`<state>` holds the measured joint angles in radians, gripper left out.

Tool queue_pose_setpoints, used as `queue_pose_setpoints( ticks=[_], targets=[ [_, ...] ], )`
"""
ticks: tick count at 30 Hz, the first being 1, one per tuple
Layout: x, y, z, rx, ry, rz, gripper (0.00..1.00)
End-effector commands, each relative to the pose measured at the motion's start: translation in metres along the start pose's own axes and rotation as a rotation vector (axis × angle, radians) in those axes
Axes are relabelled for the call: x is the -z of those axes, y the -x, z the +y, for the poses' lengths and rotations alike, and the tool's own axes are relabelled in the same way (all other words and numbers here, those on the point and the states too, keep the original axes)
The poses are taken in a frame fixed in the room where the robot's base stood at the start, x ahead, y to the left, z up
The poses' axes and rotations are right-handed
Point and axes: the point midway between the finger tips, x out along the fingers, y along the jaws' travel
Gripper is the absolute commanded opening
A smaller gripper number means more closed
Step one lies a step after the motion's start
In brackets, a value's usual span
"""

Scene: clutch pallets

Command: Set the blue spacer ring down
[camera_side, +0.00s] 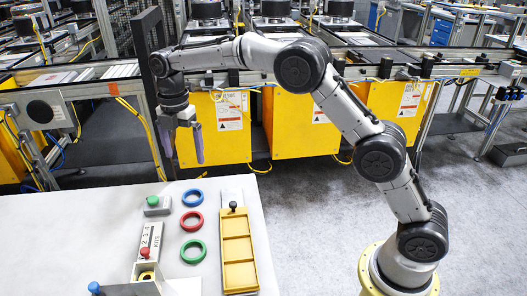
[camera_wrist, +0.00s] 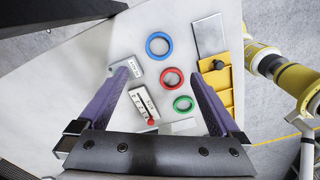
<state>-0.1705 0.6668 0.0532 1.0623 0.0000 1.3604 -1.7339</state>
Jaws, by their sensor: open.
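The blue spacer ring (camera_side: 183,198) lies flat on the white table, farthest back in a row with the red ring (camera_side: 183,220) and the green ring (camera_side: 183,252). In the wrist view the blue ring (camera_wrist: 148,47) lies beyond the fingertips, at the top of the row.
A yellow compartment tray (camera_side: 238,275) with a black knob lies right of the rings, beside a grey plate. Blocks with a green knob (camera_side: 153,201) and a red knob (camera_side: 145,224) stand to the left. Yellow machines and a conveyor are behind the table.

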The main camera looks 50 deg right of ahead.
Motion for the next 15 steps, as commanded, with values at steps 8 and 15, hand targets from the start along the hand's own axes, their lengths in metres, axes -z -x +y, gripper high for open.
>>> queue_pose_setpoints(
  ticks=[8,15],
  targets=[
    [-0.004,0.036,-0.028,-0.049,-0.163,-0.005,1.0],
    [-0.006,0.097,-0.118,-0.169,-0.609,0.014,1.0]
  ],
)
